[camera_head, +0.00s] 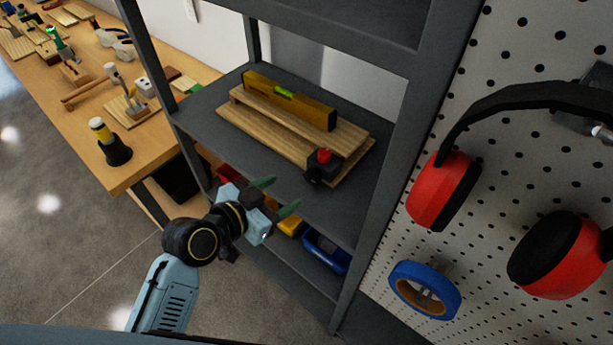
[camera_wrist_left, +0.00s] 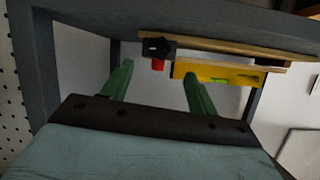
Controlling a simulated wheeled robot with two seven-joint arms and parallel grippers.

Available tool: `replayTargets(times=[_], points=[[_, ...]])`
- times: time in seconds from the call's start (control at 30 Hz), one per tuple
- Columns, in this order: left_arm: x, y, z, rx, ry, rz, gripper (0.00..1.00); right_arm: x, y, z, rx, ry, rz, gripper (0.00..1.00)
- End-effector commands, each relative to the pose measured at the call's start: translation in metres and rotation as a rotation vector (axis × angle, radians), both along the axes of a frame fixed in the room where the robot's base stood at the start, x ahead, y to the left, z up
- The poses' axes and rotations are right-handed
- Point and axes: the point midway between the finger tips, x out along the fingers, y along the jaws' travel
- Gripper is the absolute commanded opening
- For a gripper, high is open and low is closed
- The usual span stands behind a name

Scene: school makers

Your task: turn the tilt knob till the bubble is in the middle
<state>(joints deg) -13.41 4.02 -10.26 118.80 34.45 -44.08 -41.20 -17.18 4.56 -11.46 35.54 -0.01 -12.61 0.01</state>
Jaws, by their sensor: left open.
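A yellow spirit level (camera_head: 290,101) with a green vial (camera_head: 284,90) lies on a hinged wooden board (camera_head: 270,132) on the grey shelf. The bubble is too small to make out. The tilt knob (camera_head: 324,156) is red on a black block at the board's near right corner. My left gripper (camera_head: 276,195) is open and empty, in front of the shelf, to the left of the knob and apart from it. In the left wrist view the red knob (camera_wrist_left: 157,65) and the level (camera_wrist_left: 225,73) show beyond the green fingers (camera_wrist_left: 158,85). My right gripper is not in view.
The dark shelf upright (camera_head: 375,160) stands right of the board. Blue and yellow items (camera_head: 326,250) lie on the lower shelf. Red ear defenders (camera_head: 445,190) and a blue tape roll (camera_head: 425,290) hang on the pegboard. A workbench (camera_head: 120,175) with tools is at left.

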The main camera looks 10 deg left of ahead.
Motion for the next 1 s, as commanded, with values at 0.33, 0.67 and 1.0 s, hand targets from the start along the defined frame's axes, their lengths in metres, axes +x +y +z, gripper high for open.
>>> replayTargets(times=[0.33,0.67,1.0], points=[[0.051,-0.037,-0.025,-0.002,0.0,-0.001,0.59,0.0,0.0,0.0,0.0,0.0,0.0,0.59],[0.07,-0.05,-0.036,0.002,0.0,0.001,0.59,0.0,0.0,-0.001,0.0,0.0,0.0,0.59],[0.07,-0.05,-0.036,0.002,-0.001,0.0,0.51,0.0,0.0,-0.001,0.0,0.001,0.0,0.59]])
